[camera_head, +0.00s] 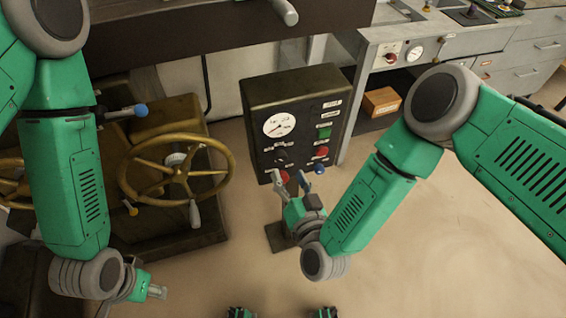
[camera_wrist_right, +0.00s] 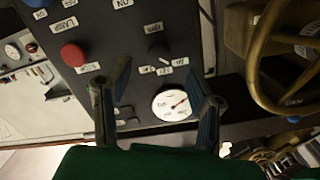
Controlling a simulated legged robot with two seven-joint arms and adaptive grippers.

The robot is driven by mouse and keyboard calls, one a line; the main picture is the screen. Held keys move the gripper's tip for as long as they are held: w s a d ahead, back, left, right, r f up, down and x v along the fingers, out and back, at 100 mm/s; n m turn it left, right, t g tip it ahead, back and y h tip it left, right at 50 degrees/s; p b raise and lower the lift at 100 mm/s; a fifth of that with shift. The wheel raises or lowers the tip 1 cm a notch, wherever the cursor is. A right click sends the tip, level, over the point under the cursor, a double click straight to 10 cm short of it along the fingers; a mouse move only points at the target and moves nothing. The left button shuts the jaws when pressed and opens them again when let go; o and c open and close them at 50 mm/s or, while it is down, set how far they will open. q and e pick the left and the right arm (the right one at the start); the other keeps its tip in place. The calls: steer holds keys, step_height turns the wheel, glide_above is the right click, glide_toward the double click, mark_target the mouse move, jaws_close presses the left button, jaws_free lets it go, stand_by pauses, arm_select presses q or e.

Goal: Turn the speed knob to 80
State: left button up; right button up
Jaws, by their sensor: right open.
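The dark control panel (camera_head: 262,97) stands upright in the middle of the head view. A small black knob (camera_head: 281,157) sits below its white dial gauge (camera_head: 279,126). The right wrist view shows the black knob (camera_wrist_right: 160,50) and the gauge (camera_wrist_right: 171,102) upside down. The labels are too small to read surely, and the knob's setting cannot be made out. My right gripper (camera_head: 291,181) is open in front of the panel's lower part. In the wrist view its fingers (camera_wrist_right: 158,70) stand on either side of the knob's line, apart from it. My left gripper (camera_head: 158,292) hangs low at the left, far from the panel.
The panel also carries a green button (camera_head: 324,132), red buttons (camera_head: 321,151) and a blue knob (camera_head: 319,168), close to the right gripper. A brass handwheel (camera_head: 222,188) stands to the left. A cardboard box (camera_head: 381,101) sits under the bench behind. Floor at right is clear.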

steer(key=v, duration=0.6)
steer(key=shift+f, duration=0.1)
stand_by(0.3)
steer(key=s+d+f+n+g+h, duration=0.1)
steer(key=s+d+f+n+g, duration=0.1)
steer(key=s+d+f+g, duration=0.3)
steer(key=s+d+f+n+g, duration=0.1)
steer(key=s+d+f+g, duration=0.1)
steer(key=d+f+g, duration=0.3)
steer(key=s+d+r+g+h, duration=0.4)
steer(key=s+d+g, duration=0.1)
steer(key=s+d, duration=0.7)
steer(key=d, duration=0.2)
steer(key=shift+d+m+g, duration=0.3)
steer(key=shift+d+m, duration=0.1)
steer(key=shift+w, duration=0.15)
